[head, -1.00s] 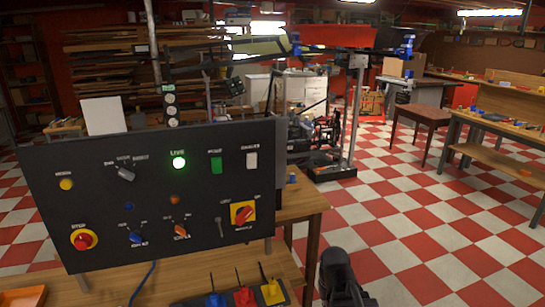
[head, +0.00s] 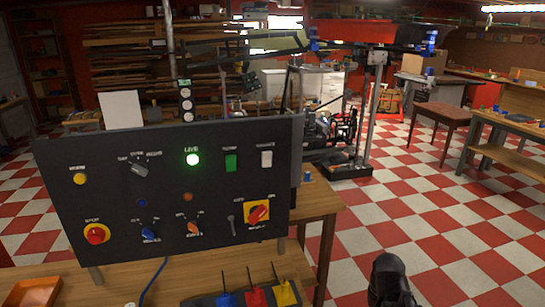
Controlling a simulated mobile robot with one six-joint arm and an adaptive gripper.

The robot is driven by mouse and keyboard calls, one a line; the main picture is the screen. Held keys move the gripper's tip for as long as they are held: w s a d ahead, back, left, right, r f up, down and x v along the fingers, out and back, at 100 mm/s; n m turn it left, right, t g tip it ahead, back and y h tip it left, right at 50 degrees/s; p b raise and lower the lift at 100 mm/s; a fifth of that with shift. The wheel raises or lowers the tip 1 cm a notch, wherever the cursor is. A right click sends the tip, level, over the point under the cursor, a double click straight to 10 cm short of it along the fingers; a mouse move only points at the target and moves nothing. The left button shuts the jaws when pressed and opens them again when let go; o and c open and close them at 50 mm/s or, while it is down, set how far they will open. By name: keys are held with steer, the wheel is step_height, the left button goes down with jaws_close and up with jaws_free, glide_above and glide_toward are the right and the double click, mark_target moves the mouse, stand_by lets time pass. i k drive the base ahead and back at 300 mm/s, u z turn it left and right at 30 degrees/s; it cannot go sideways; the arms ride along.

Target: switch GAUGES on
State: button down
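The black control panel (head: 130,215) stands upright on the wooden bench at left. I cannot tell which way the rocker is tipped. My gripper (head: 390,280) is dark and only partly in view at the bottom edge, right of the panel and well apart from it. Its fingers cannot be made out, and I see nothing held.
Below are a red-yellow rotary switch (head: 257,212) and a red STOP button (head: 96,233). Blue, red and yellow levers (head: 256,296) stand before the panel. Checkered floor is open at right.

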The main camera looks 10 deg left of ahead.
mark_target(267, 156)
steer(key=z, duration=0.15)
steer(key=k, duration=1.2)
steer(key=u, duration=1.4)
steer(key=i, duration=1.05)
steer(key=u, duration=0.05)
